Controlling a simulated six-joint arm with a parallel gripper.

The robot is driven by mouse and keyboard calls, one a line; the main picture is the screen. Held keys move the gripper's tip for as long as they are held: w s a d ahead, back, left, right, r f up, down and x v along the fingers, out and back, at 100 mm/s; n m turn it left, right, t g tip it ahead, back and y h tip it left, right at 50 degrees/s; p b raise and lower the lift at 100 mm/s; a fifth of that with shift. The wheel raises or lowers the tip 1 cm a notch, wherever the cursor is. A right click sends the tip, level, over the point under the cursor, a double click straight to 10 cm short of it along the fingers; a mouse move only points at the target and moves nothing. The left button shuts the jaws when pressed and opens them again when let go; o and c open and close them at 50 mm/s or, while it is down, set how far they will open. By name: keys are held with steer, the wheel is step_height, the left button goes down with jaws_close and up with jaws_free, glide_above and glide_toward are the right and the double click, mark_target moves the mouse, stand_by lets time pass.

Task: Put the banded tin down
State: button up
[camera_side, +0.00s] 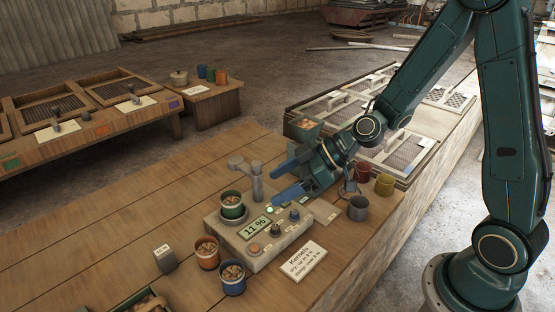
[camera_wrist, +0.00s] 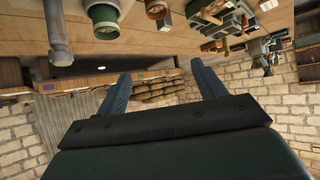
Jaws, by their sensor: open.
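A green banded tin (camera_side: 232,205) full of kernels stands upright on the round plate of the grey tester (camera_side: 262,262). The tester's display (camera_side: 255,228) reads 11 %. The green tin also shows at the top of the wrist view (camera_wrist: 104,18). An orange tin (camera_side: 207,253) and a blue tin (camera_side: 232,279), both with kernels, stand on the table in front of the tester. My gripper (camera_side: 272,183) is open and empty, above the tester's back right side, apart from the green tin. In the wrist view nothing is between its fingers (camera_wrist: 160,75).
A grey post (camera_side: 256,182) with a spout stands behind the tester. A card reading "Kernels" (camera_side: 304,260) and a small block (camera_side: 165,259) lie in front. The table's left (camera_side: 120,225) is clear.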

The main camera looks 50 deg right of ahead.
steer(key=w+d+f+m+t+h, duration=0.1)
steer(key=w+d+f+m+t, duration=0.2)
steer(key=f, duration=0.6)
steer(key=shift+w+d+t, duration=0.7)
steer(key=shift+w+d, duration=0.45)
steer(key=shift+w, duration=0.05)
glide_toward(234, 199)
steer(key=shift+w+a+r, duration=0.1)
steer(key=shift+w+a, duration=0.2)
steer(key=shift+a, duration=0.3)
steer(key=shift+w+a+r, duration=0.1)
steer(key=shift+w+a, duration=0.2)
steer(key=shift+a, duration=0.3)
steer(key=shift+w+a+r, duration=0.1)
steer(key=shift+w+a, duration=0.2)
steer(key=shift+a, duration=0.3)
steer(key=shift+x, duration=2.6)
steer(key=shift+d, duration=0.1)
steer(key=c, duration=1.2)
